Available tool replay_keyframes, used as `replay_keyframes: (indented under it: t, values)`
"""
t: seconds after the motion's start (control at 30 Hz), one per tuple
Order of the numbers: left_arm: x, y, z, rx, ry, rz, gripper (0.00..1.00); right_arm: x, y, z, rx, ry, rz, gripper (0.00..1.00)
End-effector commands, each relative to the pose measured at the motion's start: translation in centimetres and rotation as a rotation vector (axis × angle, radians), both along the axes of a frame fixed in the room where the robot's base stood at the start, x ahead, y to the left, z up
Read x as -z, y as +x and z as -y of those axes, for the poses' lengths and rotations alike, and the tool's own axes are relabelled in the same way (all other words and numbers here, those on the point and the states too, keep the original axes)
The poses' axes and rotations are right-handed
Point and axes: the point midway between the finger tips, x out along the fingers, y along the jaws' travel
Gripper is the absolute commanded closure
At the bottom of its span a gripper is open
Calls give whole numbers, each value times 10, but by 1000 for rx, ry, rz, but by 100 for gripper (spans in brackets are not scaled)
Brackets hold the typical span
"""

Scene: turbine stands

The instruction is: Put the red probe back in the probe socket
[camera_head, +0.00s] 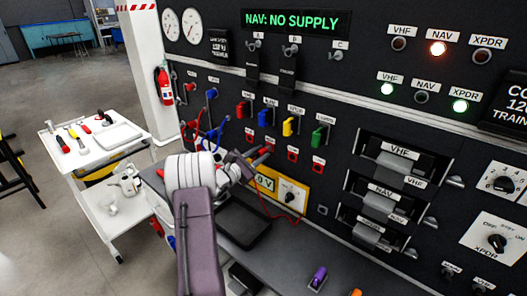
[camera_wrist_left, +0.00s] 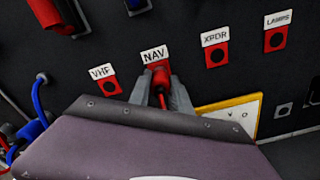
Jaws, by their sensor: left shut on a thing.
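My left gripper (camera_head: 250,158) is at the panel, shut on the red probe (camera_head: 264,153). In the left wrist view, the gripper (camera_wrist_left: 163,92) points at the red NAV jack, and the probe (camera_wrist_left: 162,98) shows between its fingers. The probe lines up with the NAV jack (camera_wrist_left: 160,74); I cannot tell whether its tip is inside. The yellow-framed meter (camera_head: 265,181) reads 0 V, and its corner shows in the left wrist view (camera_wrist_left: 246,103). A thin red lead hangs by the meter. I cannot clearly make out the probe socket. My right gripper is out of view.
The VHF jack (camera_wrist_left: 107,86), XPDR jack (camera_wrist_left: 217,54) and LAMPS jack (camera_wrist_left: 276,39) flank NAV. Coloured plugs and blue cables stick out nearby. A purple object (camera_head: 318,277) lies on the grey bench ledge. A white tool cart (camera_head: 91,155) stands at left.

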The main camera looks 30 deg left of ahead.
Motion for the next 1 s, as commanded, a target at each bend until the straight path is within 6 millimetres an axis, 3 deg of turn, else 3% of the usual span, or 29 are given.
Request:
replay_keyframes:
  t: [0.77,1.0]
  values:
    - [0,-11,-1,0,1,0,100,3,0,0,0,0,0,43]
    - [1,-24,-3,-2,1,0,100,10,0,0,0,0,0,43]
